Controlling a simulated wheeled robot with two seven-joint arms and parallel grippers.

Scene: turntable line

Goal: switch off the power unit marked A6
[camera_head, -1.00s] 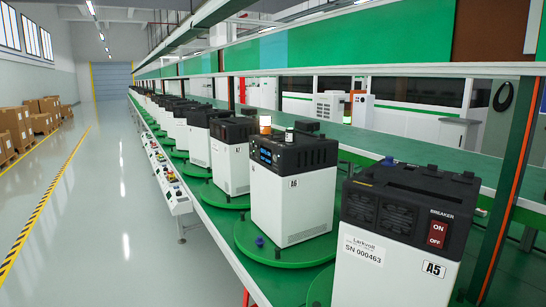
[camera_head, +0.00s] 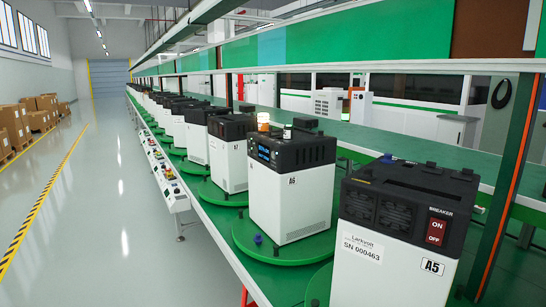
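The power unit marked A6 (camera_head: 290,195) is a white box with a black top, standing on a green round turntable (camera_head: 243,238) on the line. A lit blue display (camera_head: 264,153) is on its black front-left face, and the A6 label (camera_head: 292,181) is on the white side below the black top. No breaker switch shows on the sides of A6 that I can see; its other sides are hidden. Neither of my grippers is in view.
The unit marked A5 (camera_head: 390,240) stands nearest, with a red ON/OFF breaker (camera_head: 437,232). The unit marked A7 (camera_head: 228,160) and several more recede behind A6. A control rail (camera_head: 172,188) runs along the left of the line. The grey aisle floor (camera_head: 100,210) is clear. Boxes (camera_head: 14,125) stand far left.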

